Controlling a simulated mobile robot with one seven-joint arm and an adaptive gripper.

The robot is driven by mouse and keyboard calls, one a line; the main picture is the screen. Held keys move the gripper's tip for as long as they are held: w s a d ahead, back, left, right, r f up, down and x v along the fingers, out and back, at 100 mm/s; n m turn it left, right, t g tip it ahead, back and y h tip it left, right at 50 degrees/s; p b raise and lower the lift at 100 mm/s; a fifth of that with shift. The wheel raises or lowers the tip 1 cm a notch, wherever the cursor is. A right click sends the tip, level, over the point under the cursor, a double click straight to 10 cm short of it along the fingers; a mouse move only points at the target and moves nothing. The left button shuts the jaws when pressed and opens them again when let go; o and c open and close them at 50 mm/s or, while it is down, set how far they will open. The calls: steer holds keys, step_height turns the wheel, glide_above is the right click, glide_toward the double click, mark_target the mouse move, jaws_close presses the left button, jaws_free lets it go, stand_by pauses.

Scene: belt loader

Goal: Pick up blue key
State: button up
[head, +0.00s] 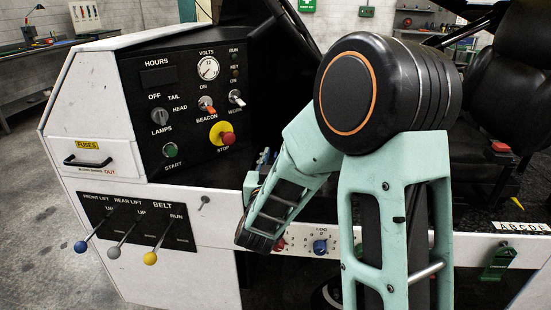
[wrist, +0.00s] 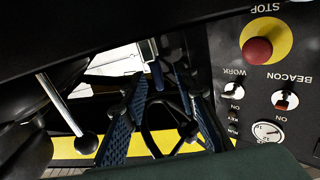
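I cannot clearly make out a blue key. A small dark blue piece (wrist: 158,76) shows beyond and between my fingertips in the wrist view, below a grey-green block, but its shape is too small to identify. My gripper (wrist: 160,88) is open, its two fingers with blue textured pads standing apart and nothing held between them. In the head view my gripper (head: 265,160) is small and partly hidden by my arm, close to the right edge of the black control panel (head: 185,125).
The panel carries a red stop button (head: 227,138), switches and a dial. Below are levers with blue (head: 81,246), grey and yellow knobs. A blue knob (head: 320,247) is on the lower strip. A black seat (head: 510,85) stands at right. A black-knobbed lever (wrist: 86,143) is beside my gripper.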

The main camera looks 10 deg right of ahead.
steer(key=shift+w+d, duration=0.1)
steer(key=shift+w, duration=0.15)
steer(key=shift+c, duration=0.7)
jaws_close()
